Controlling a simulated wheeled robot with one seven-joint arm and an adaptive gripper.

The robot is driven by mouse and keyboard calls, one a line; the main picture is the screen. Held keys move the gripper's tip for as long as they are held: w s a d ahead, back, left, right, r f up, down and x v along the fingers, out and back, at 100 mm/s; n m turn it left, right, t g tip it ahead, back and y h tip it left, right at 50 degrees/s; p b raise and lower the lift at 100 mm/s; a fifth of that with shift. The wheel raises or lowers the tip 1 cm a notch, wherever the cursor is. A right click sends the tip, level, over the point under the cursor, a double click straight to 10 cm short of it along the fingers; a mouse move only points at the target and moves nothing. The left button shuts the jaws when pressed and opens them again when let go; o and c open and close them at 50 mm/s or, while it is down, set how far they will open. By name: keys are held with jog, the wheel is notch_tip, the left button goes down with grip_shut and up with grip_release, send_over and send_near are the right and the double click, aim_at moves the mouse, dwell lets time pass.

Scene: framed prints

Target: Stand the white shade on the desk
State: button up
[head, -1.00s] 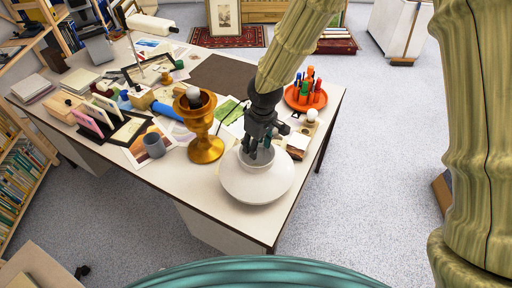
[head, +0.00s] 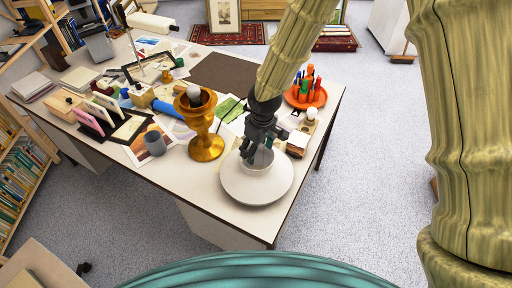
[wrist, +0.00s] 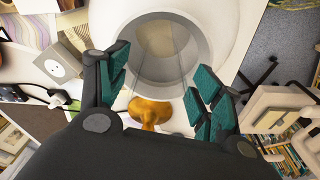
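The white shade (head: 232,186) is a wide round disc-like form with a short collar on top. It is over the front right corner of the desk (head: 205,212), collar up. I cannot tell whether its lower rim touches the desk. The contact itself is partly hidden.
A gold lamp base (head: 206,147) with a bulb stands close left of the shade. An orange tray (head: 305,97) of markers and a small bulb holder (head: 309,125) are behind right. A grey mug (head: 155,143) and prints lie left. The desk's front strip is clear.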

jog(key=shift+r, duration=0.1)
jog(key=r, duration=0.4)
jog(key=r+b, duration=0.1)
jog(key=r, duration=0.3)
jog(key=s+d+r+b, duration=0.1)
jog(key=r, duration=0.3)
